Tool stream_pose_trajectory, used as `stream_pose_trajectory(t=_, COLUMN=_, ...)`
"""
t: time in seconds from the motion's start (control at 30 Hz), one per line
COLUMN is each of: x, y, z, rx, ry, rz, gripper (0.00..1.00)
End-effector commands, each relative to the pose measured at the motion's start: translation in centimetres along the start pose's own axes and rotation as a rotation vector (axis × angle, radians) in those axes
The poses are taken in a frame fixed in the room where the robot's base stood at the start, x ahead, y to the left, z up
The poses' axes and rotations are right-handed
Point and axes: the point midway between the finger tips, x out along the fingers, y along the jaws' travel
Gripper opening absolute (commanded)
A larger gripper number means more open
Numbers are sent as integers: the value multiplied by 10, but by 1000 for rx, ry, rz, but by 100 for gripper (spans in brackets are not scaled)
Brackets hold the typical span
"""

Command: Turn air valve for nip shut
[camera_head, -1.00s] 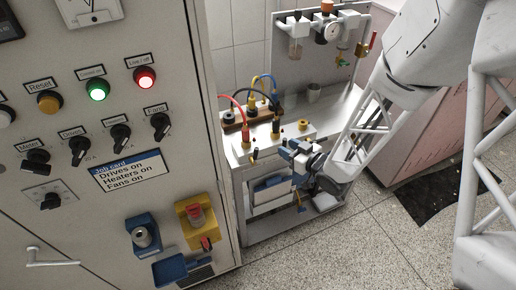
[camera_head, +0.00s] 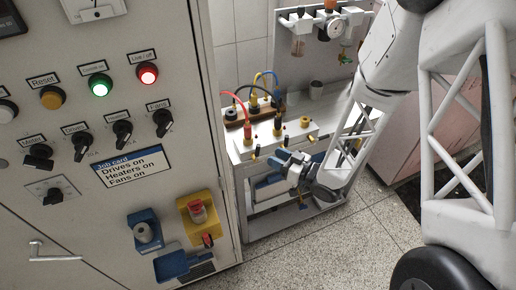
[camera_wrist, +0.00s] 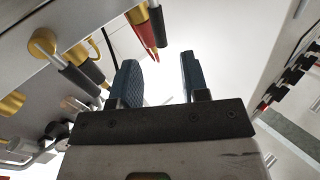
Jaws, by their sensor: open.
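My gripper (camera_head: 277,159) is open and empty at the front of the small white bench (camera_head: 243,174), just below its top edge. In the wrist view its two dark blue fingers (camera_wrist: 160,75) stand apart with nothing between them. Small levers sit along the bench front: one with a dark handle (camera_head: 254,153) left of the fingers, another dark one (camera_head: 286,143) above them. In the wrist view, levers with black sleeves (camera_wrist: 76,81) and brass fittings (camera_wrist: 43,42) lie left of the fingers, and a red pointed part (camera_wrist: 145,27) lies beyond them. I cannot read which valve is for nip.
A gauge panel (camera_head: 352,50) stands behind. The control cabinet (camera_head: 185,110) closes off the left. The floor (camera_head: 340,232) in front is clear.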

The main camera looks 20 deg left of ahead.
Motion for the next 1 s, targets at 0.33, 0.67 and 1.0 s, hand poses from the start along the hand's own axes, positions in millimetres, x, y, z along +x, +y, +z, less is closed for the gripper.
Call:
stream_pose_trajectory(t=0.33, x=24, y=0, z=0, rx=-1, ry=0, rz=-2, gripper=42)
stream_pose_trajectory(t=0.67, x=58, y=0, z=0, rx=-1, ry=0, rz=-1, gripper=42)
stream_pose_trajectory(t=1.0, x=75, y=0, z=0, rx=1, ry=-1, rz=1, gripper=42)
